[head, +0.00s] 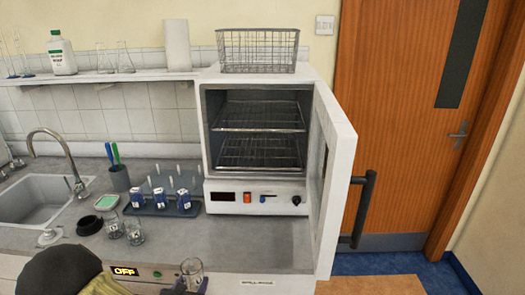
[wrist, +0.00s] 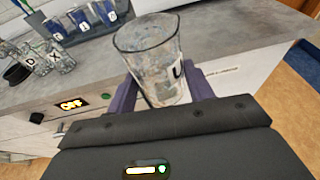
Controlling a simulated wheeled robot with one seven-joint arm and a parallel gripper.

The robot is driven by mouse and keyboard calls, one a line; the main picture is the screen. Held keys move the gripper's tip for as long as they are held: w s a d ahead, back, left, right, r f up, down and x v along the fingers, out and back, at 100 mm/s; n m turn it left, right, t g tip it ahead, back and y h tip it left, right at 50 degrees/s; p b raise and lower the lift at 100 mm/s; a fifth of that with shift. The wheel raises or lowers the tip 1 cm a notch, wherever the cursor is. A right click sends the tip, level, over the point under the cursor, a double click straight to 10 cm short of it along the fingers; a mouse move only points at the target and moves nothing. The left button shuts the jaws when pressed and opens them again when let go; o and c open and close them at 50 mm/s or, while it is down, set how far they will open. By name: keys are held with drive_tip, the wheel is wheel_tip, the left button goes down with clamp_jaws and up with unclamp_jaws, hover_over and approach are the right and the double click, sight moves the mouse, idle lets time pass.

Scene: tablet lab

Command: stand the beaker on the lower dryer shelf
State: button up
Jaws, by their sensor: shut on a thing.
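My gripper (wrist: 165,92) is shut on a clear glass beaker (wrist: 150,55), with a purple finger on each side of it. The beaker bears a dark letter that looks like a U and is tilted in the wrist view. In the head view the held beaker (head: 191,271) is at the counter's front edge, low in the picture. The dryer (head: 212,130) stands on the counter to the right with its door (head: 337,170) swung open. Inside are an upper wire shelf (head: 258,126) and a lower wire shelf (head: 256,160); both look empty.
A sink (head: 40,200) is at far left. The counter before the dryer (head: 262,245) is clear. A wire basket (head: 257,50) sits atop the dryer. The open door bounds the right.

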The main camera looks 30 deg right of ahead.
wheel_tip(320, 180, down, 11)
drive_tip(key=s+d+n+t+y, duration=0.1)
drive_tip(key=s+n+y, duration=0.1)
drive_tip(key=y, duration=0.1)
drive_tip(key=shift+f+t, duration=0.15)
drive_tip(key=shift+t, duration=0.15)
